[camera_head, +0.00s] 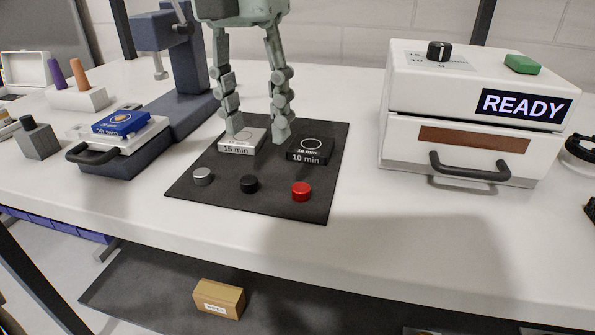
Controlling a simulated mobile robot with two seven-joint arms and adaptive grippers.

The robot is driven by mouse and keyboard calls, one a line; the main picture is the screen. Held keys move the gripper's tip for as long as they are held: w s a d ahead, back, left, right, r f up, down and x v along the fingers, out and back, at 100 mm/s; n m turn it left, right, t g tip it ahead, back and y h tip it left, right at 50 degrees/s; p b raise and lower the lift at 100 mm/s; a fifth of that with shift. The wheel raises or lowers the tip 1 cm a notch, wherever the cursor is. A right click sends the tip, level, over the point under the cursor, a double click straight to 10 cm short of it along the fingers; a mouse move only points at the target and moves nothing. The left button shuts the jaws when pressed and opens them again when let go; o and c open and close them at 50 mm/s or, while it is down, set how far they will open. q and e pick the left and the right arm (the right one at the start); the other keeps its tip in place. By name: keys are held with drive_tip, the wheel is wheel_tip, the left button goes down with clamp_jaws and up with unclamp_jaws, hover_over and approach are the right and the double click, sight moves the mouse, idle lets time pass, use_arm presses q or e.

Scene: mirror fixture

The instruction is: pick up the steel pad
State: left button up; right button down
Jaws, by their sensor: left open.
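A light grey block (230,147) marked "15 min" lies on the dark mat (210,205) and looks like the steel pad. My left gripper (258,134) is open and comes down from above, its two fingers pointing down around this block. One finger covers part of the block's left side, and the other is at its right side. I cannot tell whether the fingers touch it. A black block (309,152) marked "10 min" lies just to the right of the right finger. My right gripper is not in view.
Silver (203,177), black (249,184) and red (301,191) round pieces stand in front on the mat. A blue block (120,121) sits on a handled fixture at left, beside a dark press (190,110). A white READY box (470,100) stands at right.

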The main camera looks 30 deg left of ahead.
sight(249, 180)
use_arm(q)
drive_tip(key=shift+s+a+f+y, duration=0.2)
drive_tip(key=shift+y, duration=0.1)
drive_tip(key=f, duration=0.4)
drive_tip(key=a+f, duration=0.1)
drive_tip(key=f, duration=0.1)
drive_tip(key=shift+s+f+p, duration=0.15)
drive_tip(key=shift+s+p, duration=0.15)
drive_tip(key=shift+s, duration=0.05)
drive_tip(key=shift+f, duration=0.45)
clamp_jaws()
